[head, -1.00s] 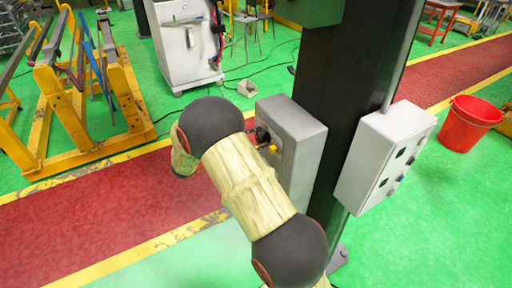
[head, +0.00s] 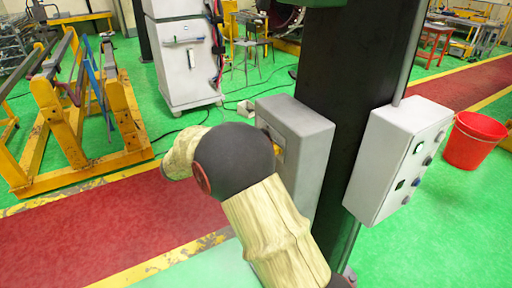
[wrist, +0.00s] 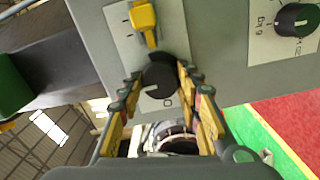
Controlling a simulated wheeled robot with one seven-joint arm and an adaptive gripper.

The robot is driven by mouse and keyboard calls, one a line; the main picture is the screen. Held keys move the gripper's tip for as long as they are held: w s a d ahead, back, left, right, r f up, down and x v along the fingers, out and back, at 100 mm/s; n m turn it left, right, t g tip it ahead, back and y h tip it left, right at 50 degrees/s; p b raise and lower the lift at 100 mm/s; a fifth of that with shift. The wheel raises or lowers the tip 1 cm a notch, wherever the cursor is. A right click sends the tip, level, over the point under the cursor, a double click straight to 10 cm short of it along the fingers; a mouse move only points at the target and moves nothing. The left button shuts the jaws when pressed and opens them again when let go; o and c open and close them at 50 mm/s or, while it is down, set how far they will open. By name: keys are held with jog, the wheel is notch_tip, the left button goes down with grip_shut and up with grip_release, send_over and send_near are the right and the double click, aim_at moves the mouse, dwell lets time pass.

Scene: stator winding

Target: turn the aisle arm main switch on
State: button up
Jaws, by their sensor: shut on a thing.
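A grey switch box (head: 308,135) is mounted on the dark column. In the wrist view, its face (wrist: 215,45) fills the top and carries a black rotary knob (wrist: 160,76) on a white plate marked 0 below the knob. A yellow tab (wrist: 143,18) stands just above the knob on the same plate. My gripper (wrist: 158,84) has its fingers on either side of the black knob and is shut on it. In the head view my arm hides the gripper and knob; a small yellow part shows at the box's edge.
A second grey box (head: 385,165) with several knobs is on the column's right side. A second black knob (wrist: 296,20) marked 6 kg is at the wrist view's upper right. A red bucket (head: 473,140), yellow racks (head: 65,125) and a white cabinet (head: 188,65) stand around; green floor is open.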

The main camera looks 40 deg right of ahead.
jog(key=shift+f, duration=0.1)
dwell(0.3)
jog(key=o, duration=1.1)
jog(key=shift+o, duration=0.3)
jog(key=v, duration=1.2)
jog(key=shift+w, duration=0.1)
